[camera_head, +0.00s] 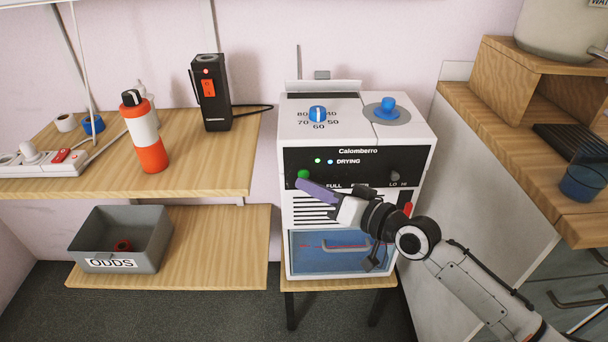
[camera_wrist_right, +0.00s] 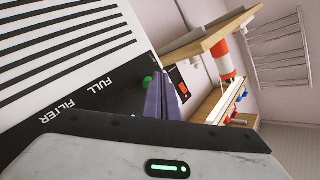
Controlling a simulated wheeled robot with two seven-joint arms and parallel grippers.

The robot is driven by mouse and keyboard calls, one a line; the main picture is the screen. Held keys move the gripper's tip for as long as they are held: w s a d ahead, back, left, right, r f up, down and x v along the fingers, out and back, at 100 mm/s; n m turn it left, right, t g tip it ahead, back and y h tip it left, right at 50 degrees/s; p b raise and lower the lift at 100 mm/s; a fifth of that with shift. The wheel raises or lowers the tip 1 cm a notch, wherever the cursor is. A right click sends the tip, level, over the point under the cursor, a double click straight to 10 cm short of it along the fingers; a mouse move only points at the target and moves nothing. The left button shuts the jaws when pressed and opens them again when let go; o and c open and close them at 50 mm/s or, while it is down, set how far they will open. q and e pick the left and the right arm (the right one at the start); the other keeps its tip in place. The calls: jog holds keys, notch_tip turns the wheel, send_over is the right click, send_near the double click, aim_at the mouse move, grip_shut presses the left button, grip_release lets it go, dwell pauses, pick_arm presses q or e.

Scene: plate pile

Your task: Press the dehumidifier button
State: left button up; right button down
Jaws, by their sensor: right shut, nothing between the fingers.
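The dehumidifier (camera_head: 427,136) is a white box with a black front panel marked "Calomberro" and "DRYING", standing on a small wooden stand. A round green button (camera_head: 303,174) sits at the panel's lower left; it also shows in the wrist view (camera_wrist_right: 147,82). A green and a blue light glow above it. My right gripper (camera_head: 301,184) is shut and empty, its purple fingers (camera_wrist_right: 162,98) lying across the front with their tips just below the button. I cannot tell whether they touch it. My left gripper is not in view.
Blue knobs (camera_head: 317,113) sit on the dehumidifier's top. The left shelf (camera_head: 215,170) holds a red-and-white bottle (camera_head: 147,141), a black device (camera_head: 208,96) and a power strip (camera_head: 40,164). A grey bin (camera_head: 125,236) is below. A wooden counter (camera_head: 500,130) stands right.

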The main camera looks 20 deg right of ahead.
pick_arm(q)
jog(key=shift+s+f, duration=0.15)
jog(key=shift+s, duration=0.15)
